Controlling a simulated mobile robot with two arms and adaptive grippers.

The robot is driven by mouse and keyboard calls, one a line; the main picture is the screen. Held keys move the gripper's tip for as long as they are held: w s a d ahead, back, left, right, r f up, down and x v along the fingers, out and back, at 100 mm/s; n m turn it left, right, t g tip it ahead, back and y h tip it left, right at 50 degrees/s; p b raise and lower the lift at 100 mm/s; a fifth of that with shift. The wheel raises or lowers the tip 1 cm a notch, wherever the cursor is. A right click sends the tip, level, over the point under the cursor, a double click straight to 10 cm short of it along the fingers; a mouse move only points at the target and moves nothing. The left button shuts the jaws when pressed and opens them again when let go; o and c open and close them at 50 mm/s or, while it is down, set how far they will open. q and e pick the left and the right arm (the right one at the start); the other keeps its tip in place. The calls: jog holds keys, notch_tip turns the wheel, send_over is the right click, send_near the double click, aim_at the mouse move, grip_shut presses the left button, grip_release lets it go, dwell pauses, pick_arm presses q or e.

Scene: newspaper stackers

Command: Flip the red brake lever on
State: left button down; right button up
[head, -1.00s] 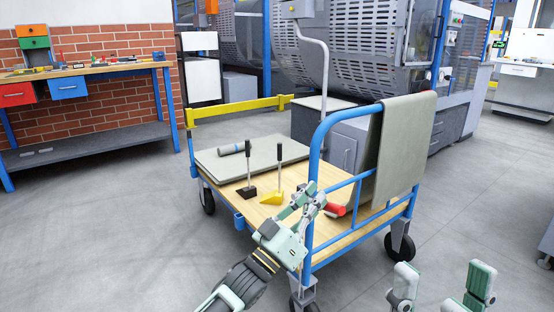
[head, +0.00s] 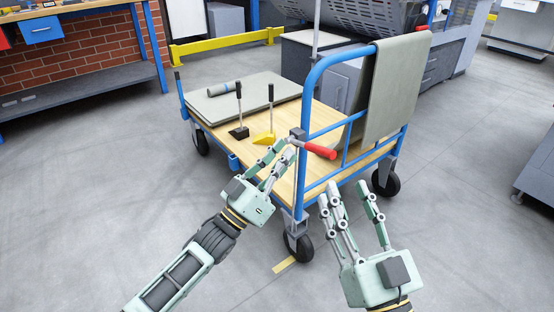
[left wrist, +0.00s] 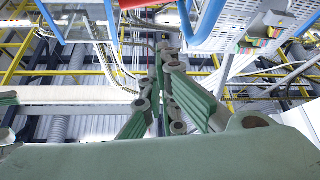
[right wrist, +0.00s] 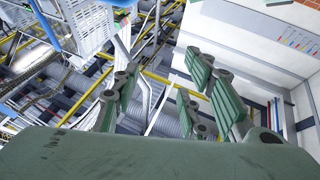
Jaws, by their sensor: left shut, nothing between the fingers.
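The red brake lever (head: 319,151) sticks out to the right from a grey bracket on the blue upright of the cart, in the head view. My left gripper (head: 286,150) is shut and empty, its fingertips just left of the bracket and close to it; I cannot tell whether they touch. My right gripper (head: 350,190) is open and empty, in front of the cart and below the lever. A red part (left wrist: 142,3) at the top edge of the left wrist view may be the lever. The right wrist view shows the right fingers spread (right wrist: 165,85) with nothing between them.
The cart's wooden deck (head: 322,118) carries a grey slab (head: 285,88), a grey roll (head: 224,87), a black-based lever (head: 239,132) and a yellow-based lever (head: 264,138). A grey cloth (head: 396,85) hangs over the blue rail (head: 308,100). The floor in front is clear.

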pick_arm(q)
jog(key=shift+v, duration=1.15)
pick_arm(e)
jog(key=shift+w+d+f+g+h, duration=0.15)
jog(key=shift+w+f+g, duration=0.1)
jog(key=shift+f, duration=0.3)
jog(key=shift+w+a+f+g+h, duration=0.15)
jog(key=shift+f+g, duration=0.1)
jog(key=shift+f, duration=0.25)
jog(key=shift+d, duration=0.1)
